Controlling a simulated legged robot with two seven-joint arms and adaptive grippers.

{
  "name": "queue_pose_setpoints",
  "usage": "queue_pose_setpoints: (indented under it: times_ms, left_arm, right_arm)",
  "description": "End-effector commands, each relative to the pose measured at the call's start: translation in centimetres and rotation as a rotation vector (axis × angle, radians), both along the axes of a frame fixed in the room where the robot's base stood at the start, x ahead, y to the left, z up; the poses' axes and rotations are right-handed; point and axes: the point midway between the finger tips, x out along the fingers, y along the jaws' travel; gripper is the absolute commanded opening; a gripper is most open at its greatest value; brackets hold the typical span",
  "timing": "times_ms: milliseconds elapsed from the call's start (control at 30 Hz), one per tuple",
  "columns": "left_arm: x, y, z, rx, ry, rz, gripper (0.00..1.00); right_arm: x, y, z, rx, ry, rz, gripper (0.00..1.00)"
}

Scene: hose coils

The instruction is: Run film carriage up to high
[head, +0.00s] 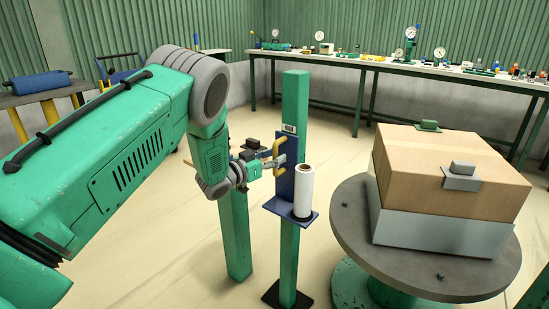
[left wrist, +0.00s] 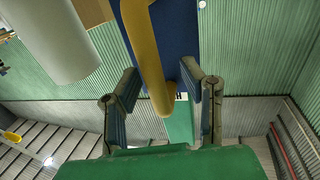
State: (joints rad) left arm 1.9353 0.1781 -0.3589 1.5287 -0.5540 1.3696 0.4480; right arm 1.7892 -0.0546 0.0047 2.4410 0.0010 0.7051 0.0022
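The film carriage (head: 286,182) is a blue plate with a small shelf on a green upright post (head: 294,100). A white film roll (head: 303,188) stands upright on its shelf and shows in the left wrist view (left wrist: 55,40). A yellow handle (head: 277,154) is fixed to the plate. A small label (head: 289,128) is on the post above the carriage; its wording is mostly unreadable. My left gripper (head: 281,161) is at the handle. In the left wrist view the yellow handle (left wrist: 152,60) lies between its open fingers, with narrow gaps. My right gripper is not seen.
A round grey table (head: 345,215) with a wood-and-grey box (head: 440,175) stands close on the right. A second green post (head: 236,235) stands left of the carriage. A long bench (head: 385,64) with gauges runs along the back wall.

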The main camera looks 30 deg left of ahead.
Motion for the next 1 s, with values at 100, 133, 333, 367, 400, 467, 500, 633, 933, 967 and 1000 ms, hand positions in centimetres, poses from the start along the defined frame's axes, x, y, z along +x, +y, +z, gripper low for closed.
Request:
queue_pose_setpoints:
  times_ms: [100,133,333,367,400,467,500,633,933,967,1000]
  left_arm:
    - [-0.4,0.0,-0.1,0.000,0.003,0.000,0.36]
    - [-0.6,0.1,-0.1,0.001,0.003,0.000,0.36]
    - [-3.9,1.1,-0.2,-0.002,0.005,0.003,0.36]
    - [-4.5,1.3,-0.2,-0.002,0.004,0.003,0.36]
    - [-5.4,1.6,-0.2,-0.003,0.004,0.004,0.36]
    - [-6.6,2.0,-0.2,-0.002,0.004,0.004,0.36]
    - [-7.4,2.2,-0.2,-0.003,0.003,0.004,0.36]
    - [-9.6,2.9,-0.2,-0.003,0.001,0.003,0.36]
    - [-11.6,3.4,-0.2,-0.001,-0.001,0.001,0.36]
    - [-11.6,3.4,-0.2,0.000,-0.001,0.001,0.36]
    - [-11.6,3.4,-0.2,0.000,-0.001,0.001,0.36]
  right_arm:
    - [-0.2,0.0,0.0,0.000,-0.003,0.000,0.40]
    - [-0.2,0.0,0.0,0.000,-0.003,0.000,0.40]
    - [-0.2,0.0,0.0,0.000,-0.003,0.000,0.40]
    - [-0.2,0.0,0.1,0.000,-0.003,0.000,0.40]
    - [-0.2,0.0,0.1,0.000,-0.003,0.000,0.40]
    - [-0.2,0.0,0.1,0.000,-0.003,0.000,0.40]
    - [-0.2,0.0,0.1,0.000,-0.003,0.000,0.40]
    - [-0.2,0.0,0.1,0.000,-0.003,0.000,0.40]
    - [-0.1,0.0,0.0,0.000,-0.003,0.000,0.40]
    - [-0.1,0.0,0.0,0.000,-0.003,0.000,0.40]
    - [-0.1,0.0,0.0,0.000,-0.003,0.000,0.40]
